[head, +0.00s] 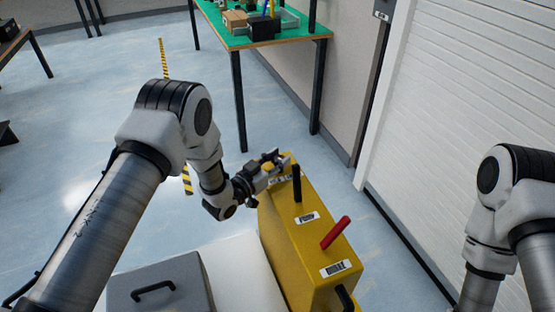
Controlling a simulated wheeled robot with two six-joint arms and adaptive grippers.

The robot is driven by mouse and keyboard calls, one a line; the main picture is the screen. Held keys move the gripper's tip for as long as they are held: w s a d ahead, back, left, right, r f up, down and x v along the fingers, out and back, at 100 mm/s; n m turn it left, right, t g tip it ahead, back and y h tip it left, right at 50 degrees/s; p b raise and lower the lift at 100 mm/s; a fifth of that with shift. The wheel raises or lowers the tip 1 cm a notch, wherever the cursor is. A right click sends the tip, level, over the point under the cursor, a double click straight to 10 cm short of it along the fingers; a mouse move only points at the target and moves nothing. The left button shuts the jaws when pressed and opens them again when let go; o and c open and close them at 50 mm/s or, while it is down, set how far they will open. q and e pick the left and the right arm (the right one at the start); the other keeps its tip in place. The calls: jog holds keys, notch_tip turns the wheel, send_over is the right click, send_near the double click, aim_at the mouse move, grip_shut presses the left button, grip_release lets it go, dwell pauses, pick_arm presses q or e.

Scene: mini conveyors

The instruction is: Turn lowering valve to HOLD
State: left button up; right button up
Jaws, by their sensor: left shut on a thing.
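A yellow control box (296,249) stands in the lower middle of the head view. A black lever (297,185) stands upright behind a label that seems to read PUMP (307,217). A red lever (336,233) leans to the right near a BRAKE label (335,268). My left gripper (276,162) is at the far end of the box top, shut on what appears to be the lowering valve, which its fingers largely hide. A label beside it is partly covered, so the valve's setting cannot be read. My right gripper is outside the view.
A grey case (182,276) with a black handle lies left of the box. A green-topped table (225,38) with boxes stands at the back. A white shutter wall (460,80) is on the right. The blue floor left of the box is mostly clear.

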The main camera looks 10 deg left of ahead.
pick_arm(q)
jog(key=m+g+h+b, duration=0.2)
jog(key=m+g+h, duration=0.1)
jog(key=m+g+h+b, duration=0.3)
jog(key=shift+w+a+f+g+h, duration=0.1)
jog(key=shift+a+f+g+h, duration=0.1)
jog(key=shift+g+h, duration=0.1)
jog(key=m+g+h+b, duration=0.2)
jog(key=m+g+b, duration=0.1)
jog(key=g, duration=0.1)
jog(key=shift+d+f+g+b, duration=0.1)
jog(key=shift+g+b, duration=0.2)
jog(key=shift+g, duration=0.1)
jog(key=shift+r+m+g+h+b, duration=0.15)
jog(key=shift+m+g+b, duration=0.5)
jog(key=shift+g, duration=0.2)
jog(key=shift+r+m+g+h+b, duration=0.1)
jog(key=shift+m+g+h+b, duration=0.05)
jog(key=shift+m+g+b, duration=0.6)
jog(key=o, duration=1.2)
jog(key=shift+d, duration=0.1)
jog(key=a, duration=1.2)
jog(key=shift+s, duration=0.3)
